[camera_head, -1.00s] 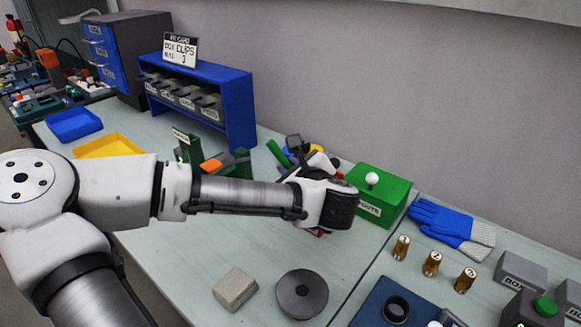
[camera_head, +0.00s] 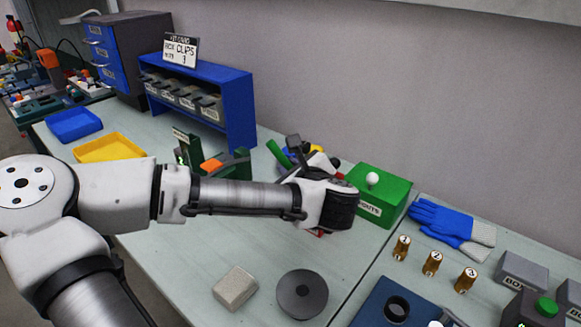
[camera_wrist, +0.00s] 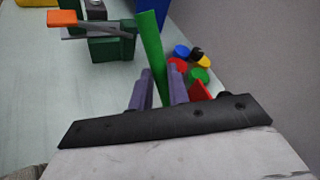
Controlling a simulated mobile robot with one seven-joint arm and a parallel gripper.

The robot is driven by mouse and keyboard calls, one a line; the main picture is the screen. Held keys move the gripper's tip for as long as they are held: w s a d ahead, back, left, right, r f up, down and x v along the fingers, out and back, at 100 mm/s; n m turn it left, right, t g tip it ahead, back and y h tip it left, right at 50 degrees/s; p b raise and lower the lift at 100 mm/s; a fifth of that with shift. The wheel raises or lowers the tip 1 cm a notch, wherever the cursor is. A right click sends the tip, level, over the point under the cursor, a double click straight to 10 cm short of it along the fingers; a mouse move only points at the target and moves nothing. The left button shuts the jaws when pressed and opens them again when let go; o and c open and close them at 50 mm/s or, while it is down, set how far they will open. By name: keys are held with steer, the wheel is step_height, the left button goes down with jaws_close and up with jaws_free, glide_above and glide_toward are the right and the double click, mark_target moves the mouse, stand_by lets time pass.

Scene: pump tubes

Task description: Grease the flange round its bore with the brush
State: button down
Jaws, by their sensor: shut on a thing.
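The flange (camera_head: 302,294) is a dark grey disc with a small bore at its middle, lying flat on the bench at the front in the head view. My gripper (camera_wrist: 159,75) is shut on a green stick, which I take to be the handle of the brush (camera_wrist: 151,42). The stick rises between the two grey fingers in the wrist view and leans slightly. In the head view the stick's green end (camera_head: 278,152) shows behind my wrist. The brush's bristles are hidden. My gripper is behind the flange, well apart from it.
A green box (camera_head: 380,195) with a white knob stands right of my gripper. A pale block (camera_head: 235,288) lies left of the flange. Several coloured round things (camera_wrist: 198,75) lie beyond my fingers. A blue plate (camera_head: 372,310) with a dark ring is right of the flange.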

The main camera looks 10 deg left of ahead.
steer(key=shift+f, duration=0.1)
step_height(320, 180, up, 7)
steer(key=p, duration=0.5)
stand_by(0.7)
